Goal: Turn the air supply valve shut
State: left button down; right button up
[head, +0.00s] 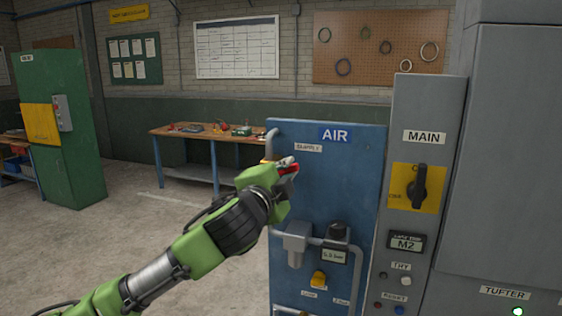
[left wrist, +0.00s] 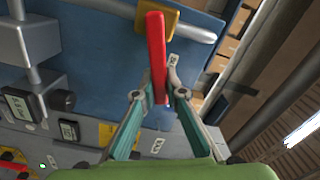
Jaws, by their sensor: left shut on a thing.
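The air supply valve has a red lever (head: 292,169), mostly hidden by my left gripper (head: 286,166) in the head view. In the left wrist view the red lever (left wrist: 157,50) runs from the yellow valve body (left wrist: 172,22) to between the fingers. My left gripper (left wrist: 157,92) is shut on the lever's free end. The lever appears to lie across the grey pipe (left wrist: 197,33). The valve is on the upper left of the blue AIR panel (head: 350,190), below the SUPPLY label (head: 308,148). My right gripper is not in view.
Lower on the panel are a grey filter unit (head: 296,243), a small display (head: 334,257) and a yellow part (head: 318,280). Right of it stands a grey cabinet with a black MAIN switch (head: 417,187). A workbench (head: 205,139) stands behind; the floor at left is clear.

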pick_arm(q)
jog(key=shift+d+f+m, duration=0.15)
jog(key=shift+f+m, duration=0.5)
jog(key=shift+m, duration=0.55)
jog(key=shift+f+m, duration=0.5)
jog(key=shift+m, duration=0.3)
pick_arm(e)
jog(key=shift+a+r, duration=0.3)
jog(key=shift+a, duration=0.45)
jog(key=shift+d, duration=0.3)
pick_arm(q)
jog(key=c, duration=2)
grip_release()
jog(key=shift+c, duration=0.2)
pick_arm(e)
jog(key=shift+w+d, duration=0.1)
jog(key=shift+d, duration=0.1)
pick_arm(q)
jog(key=shift+s, duration=0.1)
jog(key=v, duration=1.2)
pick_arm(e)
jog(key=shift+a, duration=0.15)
